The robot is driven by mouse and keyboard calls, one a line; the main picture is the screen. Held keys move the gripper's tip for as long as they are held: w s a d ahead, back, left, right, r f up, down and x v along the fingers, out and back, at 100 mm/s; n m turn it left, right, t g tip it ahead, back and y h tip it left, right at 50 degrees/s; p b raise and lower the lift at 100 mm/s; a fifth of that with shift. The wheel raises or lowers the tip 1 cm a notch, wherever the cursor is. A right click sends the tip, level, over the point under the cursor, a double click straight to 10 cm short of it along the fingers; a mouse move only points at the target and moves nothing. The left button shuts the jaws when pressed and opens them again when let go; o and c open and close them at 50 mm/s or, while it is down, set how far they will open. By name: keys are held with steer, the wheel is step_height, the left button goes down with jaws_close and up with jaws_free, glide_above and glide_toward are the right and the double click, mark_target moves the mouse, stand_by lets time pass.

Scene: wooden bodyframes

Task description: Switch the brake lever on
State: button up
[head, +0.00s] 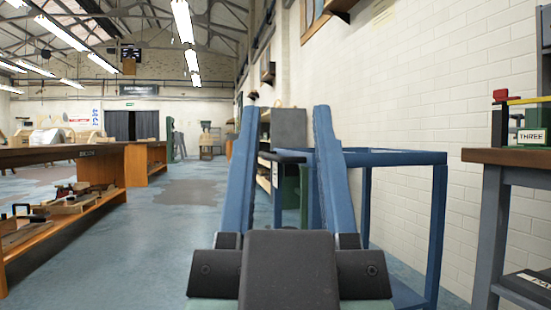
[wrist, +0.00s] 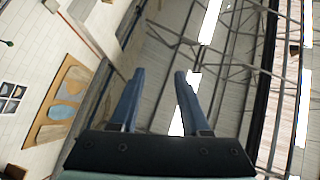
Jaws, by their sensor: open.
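I cannot make out a brake lever for certain in either view. On the right bench in the head view is a device (head: 521,120) with a red top, a yellow bar, black and green parts and a "THREE" label, cut off by the picture edge. I cannot tell whether it carries the lever. My gripper (head: 285,111) is open and empty, its two blue fingers pointing forward, well apart from that bench. It also shows in the wrist view (wrist: 160,74), where the fingers stand against the roof and wall with nothing between them.
A blue metal frame table (head: 395,158) stands ahead, partly behind my right finger. A wood-topped bench (head: 490,157) is at the right, by the white brick wall (head: 440,90). Long wooden benches (head: 60,155) line the left. The floor (head: 185,205) between is open.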

steer(key=shift+r, duration=0.25)
steer(key=shift+c, duration=1.2)
step_height(320, 180, up, 3)
steer(key=p, duration=0.3)
steer(key=shift+f, duration=0.1)
jaws_close()
step_height(320, 180, up, 66)
steer(key=p, duration=6.6)
steer(key=shift+f, duration=0.15)
